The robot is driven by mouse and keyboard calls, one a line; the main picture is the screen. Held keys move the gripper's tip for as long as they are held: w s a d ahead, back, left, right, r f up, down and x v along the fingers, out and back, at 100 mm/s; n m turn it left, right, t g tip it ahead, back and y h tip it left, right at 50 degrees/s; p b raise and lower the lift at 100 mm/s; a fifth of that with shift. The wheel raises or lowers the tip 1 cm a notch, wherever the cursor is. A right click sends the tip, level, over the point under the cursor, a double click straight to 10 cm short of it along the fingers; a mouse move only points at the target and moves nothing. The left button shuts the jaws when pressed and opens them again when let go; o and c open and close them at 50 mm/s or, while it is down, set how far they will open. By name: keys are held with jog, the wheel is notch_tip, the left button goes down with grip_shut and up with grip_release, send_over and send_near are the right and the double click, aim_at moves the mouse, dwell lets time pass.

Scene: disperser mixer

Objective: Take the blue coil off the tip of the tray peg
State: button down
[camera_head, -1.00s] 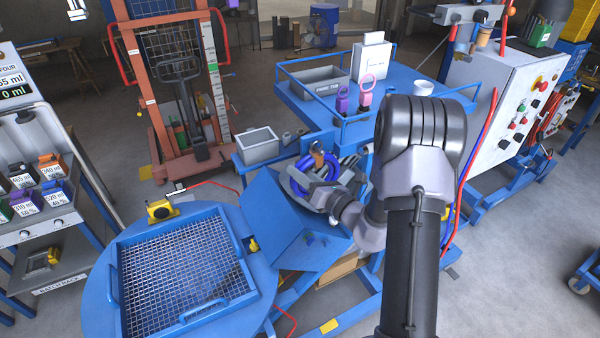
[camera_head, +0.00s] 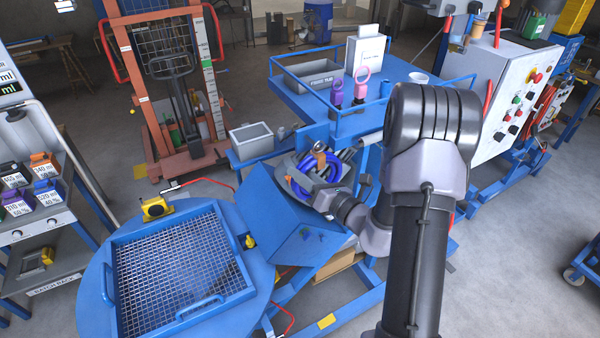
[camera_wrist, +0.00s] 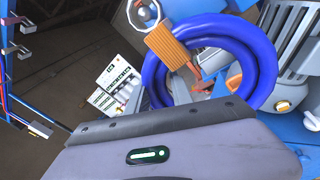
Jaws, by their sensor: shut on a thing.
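The blue coil (camera_head: 332,184) shows just beyond my gripper (camera_head: 322,190) in the head view. My gripper is shut on the coil; its fingertips are mostly hidden. In the wrist view the coil (camera_wrist: 268,62) is a thick blue ring above the grey gripper body (camera_wrist: 175,150). An orange ribbed piece (camera_wrist: 172,48) crosses the coil's upper left part, with a pale metal ring (camera_wrist: 145,14) at its end. I cannot make out the tray peg or whether the coil still touches it.
A blue slanted panel (camera_head: 285,215) stands left of my gripper. A blue railed table (camera_head: 400,75) with a grey tub (camera_head: 312,76) is behind. A round blue table with a mesh tray (camera_head: 180,265) is at the lower left. A grey ribbed motor (camera_wrist: 295,45) is close to the coil's right.

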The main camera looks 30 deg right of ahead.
jog(key=shift+s+r+b, duration=0.1)
jog(key=shift+s+b, duration=0.45)
jog(key=shift+s, duration=1.15)
